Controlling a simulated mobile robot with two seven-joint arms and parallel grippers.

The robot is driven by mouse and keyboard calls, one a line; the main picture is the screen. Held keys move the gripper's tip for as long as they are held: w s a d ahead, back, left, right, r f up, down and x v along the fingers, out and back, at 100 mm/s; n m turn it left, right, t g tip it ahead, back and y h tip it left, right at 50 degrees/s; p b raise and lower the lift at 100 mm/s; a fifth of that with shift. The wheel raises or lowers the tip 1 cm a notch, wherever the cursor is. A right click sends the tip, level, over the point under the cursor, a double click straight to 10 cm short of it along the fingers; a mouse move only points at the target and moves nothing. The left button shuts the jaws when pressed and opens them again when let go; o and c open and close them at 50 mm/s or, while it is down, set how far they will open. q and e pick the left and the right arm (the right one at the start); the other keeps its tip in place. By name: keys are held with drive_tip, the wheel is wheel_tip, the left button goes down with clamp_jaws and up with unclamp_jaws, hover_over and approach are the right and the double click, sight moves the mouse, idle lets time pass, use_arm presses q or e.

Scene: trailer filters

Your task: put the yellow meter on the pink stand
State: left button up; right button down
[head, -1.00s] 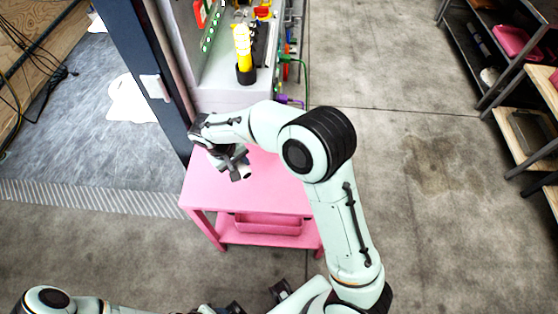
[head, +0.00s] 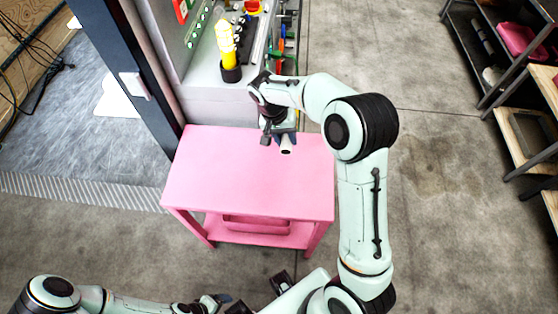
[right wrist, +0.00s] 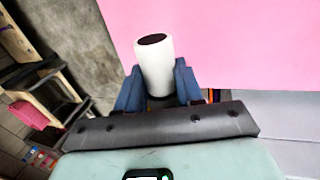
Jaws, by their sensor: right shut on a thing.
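The pink stand (head: 245,180) is a low pink table with a bare top and a lower shelf. My right gripper (head: 284,139) is over its far right part. It is shut on a white cylinder (head: 286,149) with a dark end, which shows clearly between the blue fingers in the right wrist view (right wrist: 155,68). I see no yellow on the held cylinder, so I cannot tell whether it is the yellow meter. A yellow, bottle-like object (head: 226,42) stands in a black cup on the grey bench. My left gripper (head: 210,303) is low at the bottom edge; its jaws are unclear.
The grey bench (head: 205,90) adjoins the stand's far side and carries several small tools. A dark post (head: 140,70) rises at the stand's far left. Shelves (head: 515,90) stand at the far right. The floor between stand and shelves is open.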

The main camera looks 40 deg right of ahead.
wheel_tip(320, 180, down, 13)
drive_tip(key=shift+r, duration=0.1)
idle(0.3)
drive_tip(key=shift+f+b, duration=0.2)
drive_tip(key=shift+b, duration=0.1)
drive_tip(key=c, duration=0.7)
unclamp_jaws()
drive_tip(key=shift+r, duration=0.1)
drive_tip(key=v, duration=1.2)
drive_tip(key=shift+r+p, duration=0.1)
drive_tip(key=shift+p, duration=0.3)
